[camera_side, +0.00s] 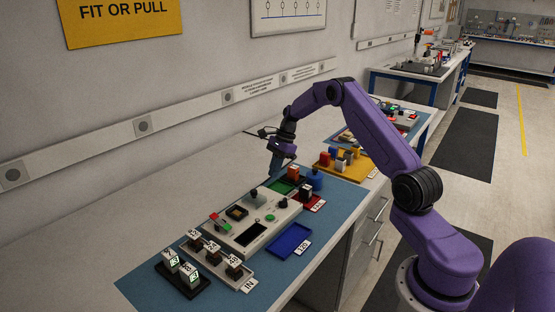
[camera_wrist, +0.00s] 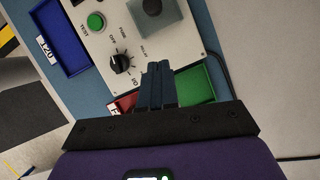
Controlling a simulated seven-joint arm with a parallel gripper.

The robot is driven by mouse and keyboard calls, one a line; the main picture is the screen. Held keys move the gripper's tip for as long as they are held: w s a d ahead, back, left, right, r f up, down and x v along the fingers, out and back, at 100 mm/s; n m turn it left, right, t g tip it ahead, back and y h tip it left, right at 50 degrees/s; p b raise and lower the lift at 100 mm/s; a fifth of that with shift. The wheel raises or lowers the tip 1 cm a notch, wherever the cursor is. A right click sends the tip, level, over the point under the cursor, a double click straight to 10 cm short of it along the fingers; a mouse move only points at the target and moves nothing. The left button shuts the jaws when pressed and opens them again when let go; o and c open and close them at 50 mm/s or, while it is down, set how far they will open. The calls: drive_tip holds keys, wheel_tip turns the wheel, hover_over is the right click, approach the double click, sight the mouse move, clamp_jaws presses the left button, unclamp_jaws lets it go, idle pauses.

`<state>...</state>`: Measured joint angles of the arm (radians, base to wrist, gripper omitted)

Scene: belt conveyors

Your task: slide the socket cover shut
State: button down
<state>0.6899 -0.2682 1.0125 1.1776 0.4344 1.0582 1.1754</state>
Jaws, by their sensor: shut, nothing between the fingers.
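A light control panel (camera_side: 285,217) lies on a blue mat. A grey plate with a dark knob (camera_side: 254,196), which looks like the socket cover, sits at its far end; it also shows at the top of the wrist view as a grey-blue square (camera_wrist: 160,30). A dark square socket with a tan frame (camera_side: 237,212) is nearer the panel's middle and looks uncovered. My gripper (camera_side: 273,170) is above the panel's far end, apart from the cover. In the wrist view my gripper's fingers (camera_wrist: 157,68) are together and empty, just below the cover.
A green button (camera_wrist: 96,21) and a black rotary knob (camera_wrist: 121,63) stand on the panel. A blue tray (camera_side: 290,241), a red tray (camera_wrist: 122,103) and a green tray (camera_wrist: 195,86) lie around it. Labelled relays (camera_side: 212,250) stand at the near end. The wall is behind.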

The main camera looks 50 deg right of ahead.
sight(258, 196)
drive_tip(key=x, duration=0.3)
drive_tip(key=shift+f, duration=0.15)
drive_tip(key=a, duration=0.2)
drive_tip(key=shift+w+a, duration=0.25)
drive_tip(key=shift+w, duration=0.1)
drive_tip(key=shift+w+a, duration=0.15)
drive_tip(key=shift+a, duration=0.55)
drive_tip(key=a, duration=0.9)
drive_tip(key=shift+a, duration=0.15)
